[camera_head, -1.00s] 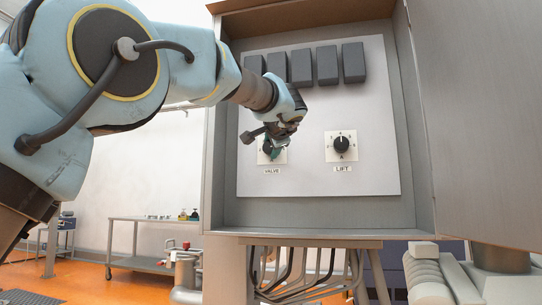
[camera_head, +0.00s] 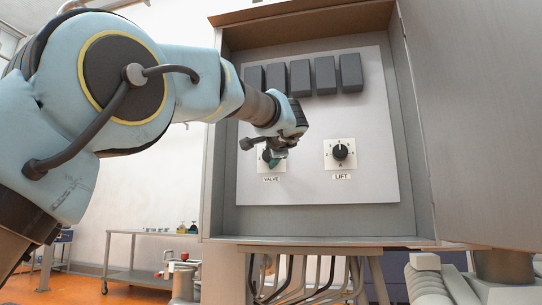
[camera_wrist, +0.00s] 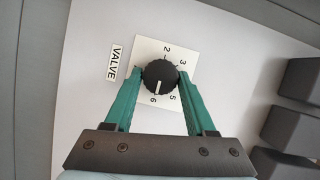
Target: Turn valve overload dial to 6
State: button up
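The valve overload dial (camera_wrist: 160,77) is a round black knob with a white mark, on a white numbered plate (camera_wrist: 147,50). The mark points down in the wrist view, close to the 6 and left of the 5. A VALVE label (camera_wrist: 114,62) is beside the plate. My gripper (camera_wrist: 160,74) has its green fingers on both sides of the knob, seemingly touching it. In the head view my gripper (camera_head: 271,158) is at the valve plate and hides most of this dial.
The lift dial (camera_head: 340,152) is to the right on the same panel (camera_head: 315,185). Several dark blocks (camera_head: 325,75) stick out above. The cabinet's side walls (camera_head: 419,150) frame the panel. Cables hang below, and a trolley (camera_head: 150,232) stands at left.

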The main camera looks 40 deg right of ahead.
jog(key=o, duration=0.4)
jog(key=shift+c, duration=0.2)
jog(key=f+b+v, duration=0.1)
jog(key=b+v, duration=0.1)
jog(key=v, duration=0.8)
jog(key=shift+s+a+r+b, duration=0.25)
jog(key=shift+s+r+b, duration=0.1)
jog(key=shift+r, duration=0.1)
